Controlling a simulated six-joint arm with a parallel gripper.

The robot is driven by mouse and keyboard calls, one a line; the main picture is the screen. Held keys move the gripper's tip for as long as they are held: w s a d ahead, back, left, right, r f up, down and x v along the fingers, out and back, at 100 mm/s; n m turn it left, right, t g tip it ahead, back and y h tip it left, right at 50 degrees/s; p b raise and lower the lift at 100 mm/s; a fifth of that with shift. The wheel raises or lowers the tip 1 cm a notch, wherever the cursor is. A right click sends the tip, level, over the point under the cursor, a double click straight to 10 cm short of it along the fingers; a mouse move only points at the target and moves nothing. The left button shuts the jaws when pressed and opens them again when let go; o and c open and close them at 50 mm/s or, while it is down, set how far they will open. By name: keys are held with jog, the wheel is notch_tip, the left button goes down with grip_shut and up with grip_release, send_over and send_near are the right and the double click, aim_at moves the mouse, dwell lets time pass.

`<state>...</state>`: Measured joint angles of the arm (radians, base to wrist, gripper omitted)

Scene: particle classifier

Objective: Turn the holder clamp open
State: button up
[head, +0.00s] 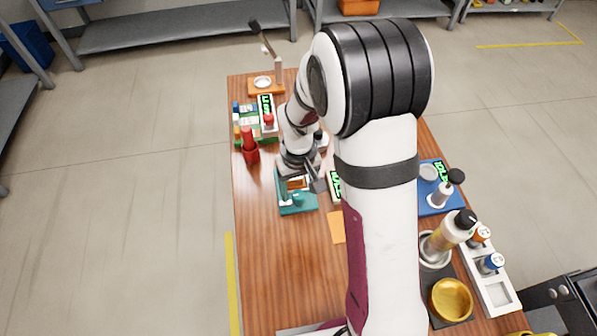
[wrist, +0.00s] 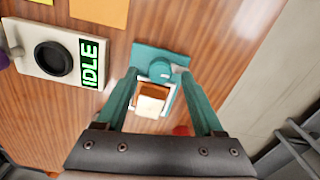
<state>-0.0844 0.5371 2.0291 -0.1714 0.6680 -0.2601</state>
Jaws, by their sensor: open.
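The holder (head: 297,205) is a teal plate with raised parts, left of the table's middle in the head view. In the wrist view its teal plate (wrist: 165,52) lies ahead of my gripper. A round teal part, which looks like the clamp (wrist: 160,71), sits between my fingertips. A white and orange-brown block (wrist: 153,101) is beside it, nearer the gripper palm. My gripper (wrist: 158,75) is open, with one teal finger on each side of these parts. I cannot tell whether either finger touches the clamp. In the head view my gripper (head: 316,182) is at the holder's upper right.
A device with a black round part and an "IDLE" display (wrist: 90,63) stands left in the wrist view. A blue tray (head: 432,200) and bottles stand at the right. Table front left of my arm is clear.

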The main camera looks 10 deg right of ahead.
aim_at(299, 194)
notch_tip(299, 194, up, 14)
jog(key=shift+r, duration=0.15)
jog(key=s+r+m+y, duration=0.1)
jog(key=s+m, duration=0.6)
jog(key=s, duration=1.5)
jog(key=shift+s+a+r+m+y, duration=0.2)
jog(key=shift+s+r+m+y, duration=0.1)
jog(key=shift+r+y, duration=0.1)
